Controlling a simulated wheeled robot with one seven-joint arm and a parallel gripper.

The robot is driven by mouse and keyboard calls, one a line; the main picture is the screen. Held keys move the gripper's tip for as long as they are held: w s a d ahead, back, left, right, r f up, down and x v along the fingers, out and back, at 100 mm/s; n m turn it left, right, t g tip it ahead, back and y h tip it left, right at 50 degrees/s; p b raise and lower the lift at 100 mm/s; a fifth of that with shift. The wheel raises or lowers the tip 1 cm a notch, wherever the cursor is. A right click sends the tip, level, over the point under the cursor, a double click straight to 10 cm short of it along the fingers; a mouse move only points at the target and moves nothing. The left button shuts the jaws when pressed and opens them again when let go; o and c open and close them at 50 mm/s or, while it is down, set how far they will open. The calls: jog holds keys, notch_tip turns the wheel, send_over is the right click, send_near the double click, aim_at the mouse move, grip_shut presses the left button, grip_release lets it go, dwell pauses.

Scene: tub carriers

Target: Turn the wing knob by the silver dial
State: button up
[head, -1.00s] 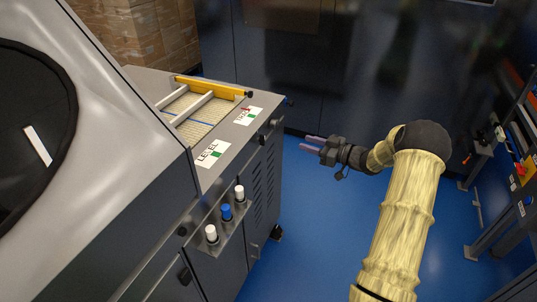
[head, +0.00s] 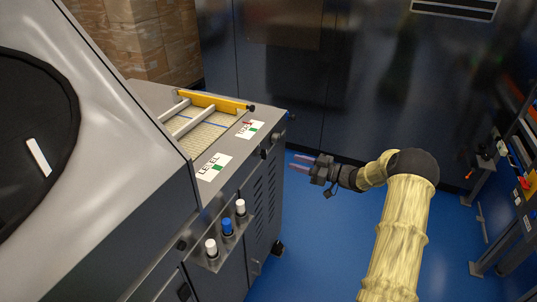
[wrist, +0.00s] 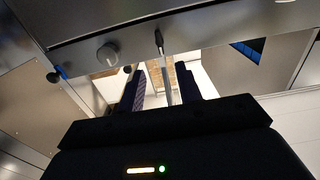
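In the wrist view the silver dial (wrist: 107,54), a round grey knob, sits on the cabinet's metal front strip. The wing knob (wrist: 159,42), dark and seen nearly edge-on, is to its right on the same strip. My gripper (wrist: 160,72) is open, with two dark purple fingers. The wing knob lies beyond the fingertips, roughly in line with the gap between them. In the head view my gripper (head: 303,162) is just right of the grey cabinet (head: 222,190), apart from its side, pointing left. The knobs there are small and hard to tell apart.
The cabinet top carries a yellow-barred tray (head: 215,101) and two labels. A black knob with blue (wrist: 56,75) is left of the dial. Blue floor (head: 330,235) is clear; a rack (head: 500,200) stands at right.

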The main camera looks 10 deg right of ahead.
aim_at(266, 154)
jog(key=p+x, duration=0.1)
jog(key=x, duration=1)
jog(key=shift+w+a, duration=0.15)
jog(key=shift+a, duration=0.1)
grip_shut()
